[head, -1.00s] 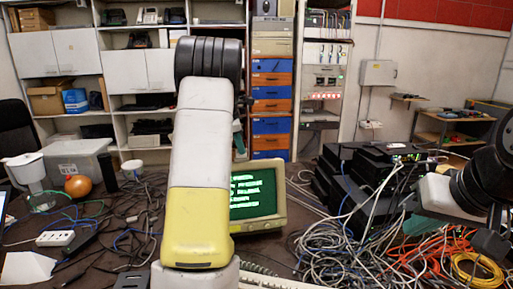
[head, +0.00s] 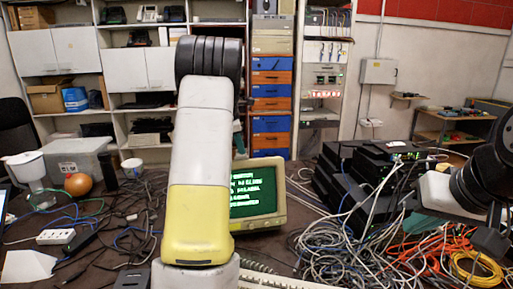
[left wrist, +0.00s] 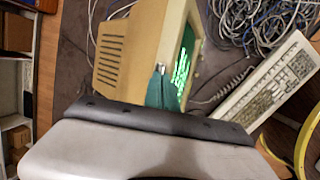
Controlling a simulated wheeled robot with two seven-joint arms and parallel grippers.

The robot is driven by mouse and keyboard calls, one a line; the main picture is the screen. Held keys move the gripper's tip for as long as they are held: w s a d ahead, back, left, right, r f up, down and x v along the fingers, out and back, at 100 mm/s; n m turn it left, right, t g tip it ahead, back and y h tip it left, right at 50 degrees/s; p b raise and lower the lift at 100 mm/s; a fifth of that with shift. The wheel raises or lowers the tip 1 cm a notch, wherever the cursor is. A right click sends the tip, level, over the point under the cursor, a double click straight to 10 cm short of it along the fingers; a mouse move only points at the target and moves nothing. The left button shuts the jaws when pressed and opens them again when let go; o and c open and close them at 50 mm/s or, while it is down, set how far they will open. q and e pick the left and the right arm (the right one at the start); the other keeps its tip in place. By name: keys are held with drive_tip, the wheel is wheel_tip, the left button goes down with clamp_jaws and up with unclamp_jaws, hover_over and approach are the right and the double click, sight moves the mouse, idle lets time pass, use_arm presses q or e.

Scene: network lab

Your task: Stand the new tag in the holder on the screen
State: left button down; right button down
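The beige monitor (head: 284,204) with green text on its dark screen (head: 253,191) stands on the table, partly behind my left arm. In the left wrist view the monitor (left wrist: 130,42) shows from above, with its vented casing and glowing screen. A narrow teal piece at my left gripper (left wrist: 158,88) overlaps the casing's edge beside the screen. I cannot tell whether its fingers are parted or hold something. In the head view my left arm hides most of this gripper. My right gripper is over the cables at right, its fingers unclear. I cannot make out the tag or holder.
A keyboard (left wrist: 265,88) lies in front of the monitor. Tangled cables (head: 345,245) and stacked black boxes (head: 345,185) fill the right side. A white folded piece (head: 28,266), a power strip (head: 55,237) and an orange ball (head: 78,184) are at left.

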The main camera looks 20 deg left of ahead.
use_arm(q)
drive_tip(key=shift+f, duration=0.3)
idle(0.4)
drive_tip(key=shift+w, duration=0.1)
drive_tip(key=shift+w+a+f+g+h, duration=0.1)
drive_tip(key=shift+w+a+g+h, duration=0.15)
drive_tip(key=shift+g, duration=0.3)
drive_tip(key=shift+w+a+g+h, duration=0.15)
drive_tip(key=shift+w+g+h, duration=0.15)
drive_tip(key=shift+g, duration=0.25)
drive_tip(key=shift+s, duration=0.1)
drive_tip(key=c, duration=1.6)
unclamp_jaws()
drive_tip(key=v, duration=0.8)
